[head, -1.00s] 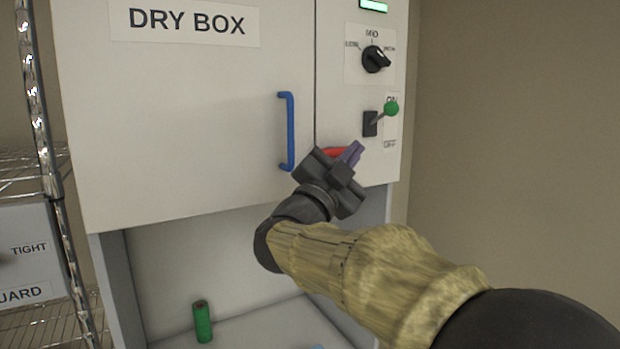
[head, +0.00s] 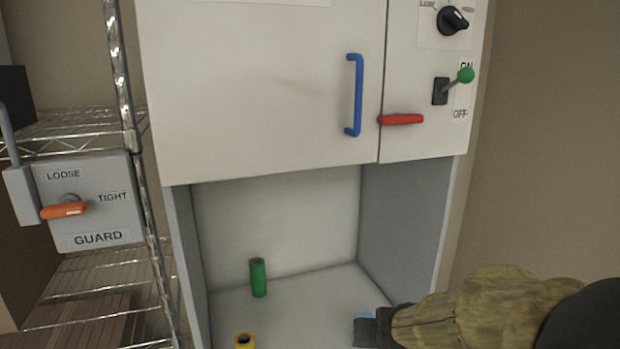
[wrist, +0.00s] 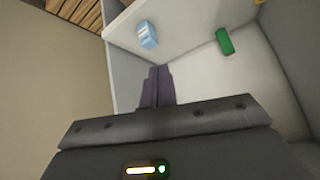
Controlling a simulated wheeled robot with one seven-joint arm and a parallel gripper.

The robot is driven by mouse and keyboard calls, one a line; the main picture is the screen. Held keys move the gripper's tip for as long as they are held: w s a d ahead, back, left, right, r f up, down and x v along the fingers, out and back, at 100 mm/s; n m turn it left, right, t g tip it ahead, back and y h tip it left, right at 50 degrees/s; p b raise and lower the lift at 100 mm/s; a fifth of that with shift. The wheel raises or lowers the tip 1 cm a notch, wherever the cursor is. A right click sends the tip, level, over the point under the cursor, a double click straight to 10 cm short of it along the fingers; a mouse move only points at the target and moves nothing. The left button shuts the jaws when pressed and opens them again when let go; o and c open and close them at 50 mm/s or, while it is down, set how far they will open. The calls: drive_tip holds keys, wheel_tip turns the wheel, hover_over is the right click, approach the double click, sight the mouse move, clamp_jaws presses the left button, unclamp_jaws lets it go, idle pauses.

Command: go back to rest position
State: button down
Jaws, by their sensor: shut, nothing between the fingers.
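My gripper shows in the wrist view (wrist: 157,86) with its purple-grey fingers together and nothing between them. In the head view my arm enters from the lower right, and its dark end is low before the cabinet's open bay; the fingertips cannot be made out there. The white cabinet (head: 260,95) stands ahead, with a blue door handle (head: 354,95), a red lever (head: 401,119) lying level, and a green-knobbed switch (head: 464,76) tilted up to the right. My gripper is apart from all of these.
In the bay stand a green roll (head: 258,278) and a yellow roll (head: 244,341). A light-blue object (wrist: 147,34) is near my fingers. A wire rack (head: 125,90) and a grey guard box (head: 90,205) with an orange lever (head: 63,210) are at left.

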drive_tip(key=s+d+f+n+g, duration=0.1)
drive_tip(key=s+f+g, duration=0.4)
drive_tip(key=s, duration=0.6)
wheel_tip(320, 180, down, 2)
drive_tip(key=shift+s+d+f+h, duration=0.1)
drive_tip(key=shift+s+d+h, duration=0.25)
drive_tip(key=shift+d, duration=0.35)
